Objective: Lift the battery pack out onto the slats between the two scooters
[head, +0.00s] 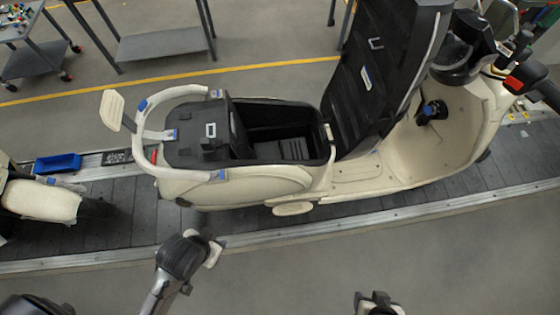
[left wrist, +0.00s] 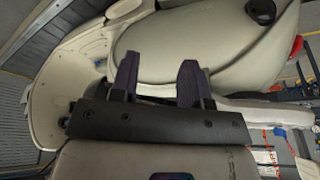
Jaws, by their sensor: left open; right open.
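The cream scooter (head: 255,185) stands on the slat conveyor with its seat (head: 390,70) tipped up. Its black underseat bay (head: 262,117) is open. A dark ribbed block (head: 293,149) shows low in the bay; I cannot tell surely whether it is the battery pack. The second scooter (head: 40,200) is partly in view at the left. Bare slats (head: 125,208) lie between them. My left gripper (head: 219,243) is in front of the near scooter's side, apart from the bay; its fingers (left wrist: 158,82) are open and empty. My right gripper (head: 376,297) is open at the bottom edge, partly cut off.
A blue tray (head: 58,163) lies on the conveyor's far edge near the left scooter. A metal rail (head: 270,236) runs along the near edge. The raised seat stands tall right of the bay.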

